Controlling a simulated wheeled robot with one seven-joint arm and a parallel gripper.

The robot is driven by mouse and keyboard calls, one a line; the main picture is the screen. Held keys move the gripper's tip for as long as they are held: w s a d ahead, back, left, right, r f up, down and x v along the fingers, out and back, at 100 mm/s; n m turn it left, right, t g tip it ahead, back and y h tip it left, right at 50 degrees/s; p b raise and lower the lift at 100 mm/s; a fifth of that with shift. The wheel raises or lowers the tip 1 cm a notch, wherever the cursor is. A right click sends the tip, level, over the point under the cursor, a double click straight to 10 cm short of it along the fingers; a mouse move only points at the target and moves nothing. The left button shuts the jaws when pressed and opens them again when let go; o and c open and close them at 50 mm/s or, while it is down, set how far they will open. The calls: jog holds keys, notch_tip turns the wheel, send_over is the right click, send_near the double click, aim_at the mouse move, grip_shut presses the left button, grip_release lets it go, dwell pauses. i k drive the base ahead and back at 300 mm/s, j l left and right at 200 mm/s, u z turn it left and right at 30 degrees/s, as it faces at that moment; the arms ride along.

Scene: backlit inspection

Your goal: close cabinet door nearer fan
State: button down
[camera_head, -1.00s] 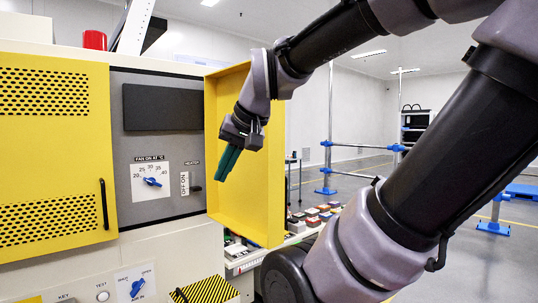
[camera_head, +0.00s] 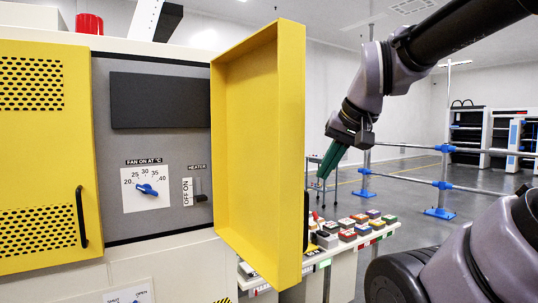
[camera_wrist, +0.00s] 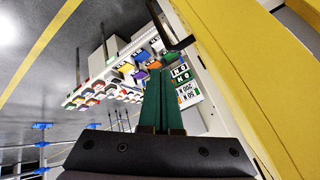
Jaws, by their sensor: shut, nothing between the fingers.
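The yellow cabinet door (camera_head: 262,150) on the right stands open, swung out from the cabinet beside the fan dial (camera_head: 147,189). Its inner side and raised rim face me. My gripper (camera_head: 322,178), with green fingers, is shut and empty to the right of this door, on its outer side, apart from it in the head view. In the wrist view my gripper (camera_wrist: 162,75) points past the yellow door (camera_wrist: 235,60), which fills the right side. A dark handle (camera_wrist: 172,30) shows on the door's outer face.
The left yellow perforated door (camera_head: 45,150) is closed, with a black handle. A bench of coloured blocks (camera_head: 350,232) stands behind the open door. Blue-footed rails (camera_head: 441,180) stand to the right on open floor.

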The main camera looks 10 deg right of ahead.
aim_at(261, 200)
jog(key=i+l+u, duration=0.45)
jog(key=l, duration=0.15)
jog(key=i+l+u, duration=0.1)
jog(key=l+u, duration=0.15)
jog(key=k+l+u, duration=0.1)
jog(key=l+u, duration=0.25)
jog(key=k+l+u, duration=0.1)
jog(key=l+u, duration=0.2)
jog(key=l, duration=0.15)
jog(key=k+l+u, duration=0.2)
jog(key=l+u, duration=0.15)
jog(key=k+l+z, duration=0.1)
jog(key=l, duration=0.25)
jog(key=k+l+z, duration=0.1)
jog(key=l, duration=0.25)
jog(key=k+l, duration=0.2)
jog(key=l, duration=0.15)
jog(key=z, duration=0.05)
